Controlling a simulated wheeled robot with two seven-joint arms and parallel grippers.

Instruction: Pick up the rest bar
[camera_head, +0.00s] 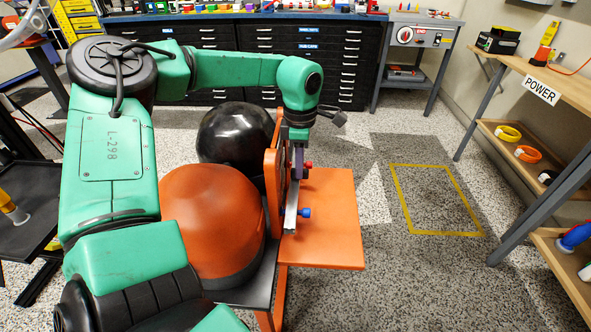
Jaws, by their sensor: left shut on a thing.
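The rest bar appears to be the silver metal bar (291,213) at the orange machine's upright face. My left arm comes in from the left and reaches over the machine. My left gripper (298,160) points down above the orange side plate and is shut on the bar's far end. The gripper's fingers are small here and partly hide that end. Whether the bar touches the machine I cannot tell. My right gripper is not in view.
The orange machine has a rounded orange housing (212,225), a black dome (233,133), a flat side plate (330,220) and a blue knob (305,212). A wooden shelf unit (545,85) stands at right. Yellow-outlined floor (435,200) is clear. Black drawer cabinets (240,45) line the back.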

